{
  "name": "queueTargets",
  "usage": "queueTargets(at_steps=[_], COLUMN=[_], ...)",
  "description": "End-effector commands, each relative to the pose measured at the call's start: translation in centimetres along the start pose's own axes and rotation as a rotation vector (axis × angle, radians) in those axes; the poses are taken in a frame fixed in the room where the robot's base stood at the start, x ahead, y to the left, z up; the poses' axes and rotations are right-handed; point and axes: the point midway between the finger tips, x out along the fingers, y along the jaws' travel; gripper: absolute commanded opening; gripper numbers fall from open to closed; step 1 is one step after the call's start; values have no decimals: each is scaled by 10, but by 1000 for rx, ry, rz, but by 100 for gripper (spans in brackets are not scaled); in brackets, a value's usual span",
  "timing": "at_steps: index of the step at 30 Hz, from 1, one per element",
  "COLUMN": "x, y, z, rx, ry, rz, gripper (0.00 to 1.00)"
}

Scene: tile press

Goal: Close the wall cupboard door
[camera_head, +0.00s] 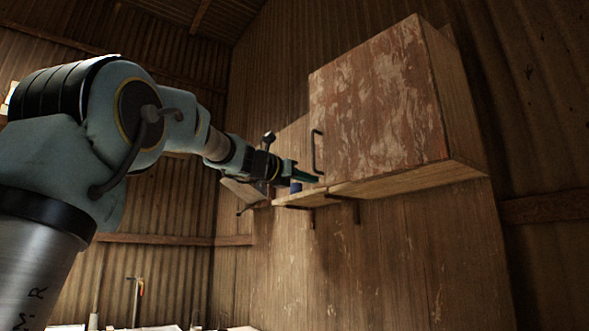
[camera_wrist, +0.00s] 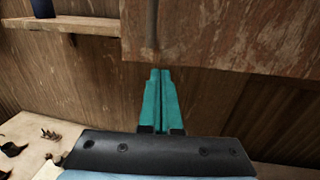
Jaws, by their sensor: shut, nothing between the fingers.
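The wall cupboard (camera_head: 460,125) hangs on the wooden wall at the upper right. Its door (camera_head: 385,105) has worn, flaking brown paint and a dark vertical handle (camera_head: 318,152) near its left edge. The door looks flush or almost flush with the cabinet; I cannot tell whether a narrow gap is left. My gripper (camera_head: 316,178) is near the door's lower left corner, just below the handle. In the wrist view its teal fingers (camera_wrist: 161,74) are together and empty, with tips by the door's lower edge (camera_wrist: 230,60). I cannot tell whether they touch it.
A wooden shelf (camera_wrist: 88,23) is left of the cupboard and bears a dark blue object (camera_wrist: 42,8). A pale worktop (camera_wrist: 35,155) with small dark items lies below. The wall under the cupboard is clear.

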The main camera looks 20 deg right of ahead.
Motion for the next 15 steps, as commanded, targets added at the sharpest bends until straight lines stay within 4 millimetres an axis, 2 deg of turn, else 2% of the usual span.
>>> queueTargets(at_steps=[3, 6, 15], x=[21, 34, 46], y=[0, 0, 0], z=[3, 2, 0], rx=[-2, -2, -1], ry=[1, 0, 0], rz=[-1, -1, 1], gripper=[0, 0, 0])
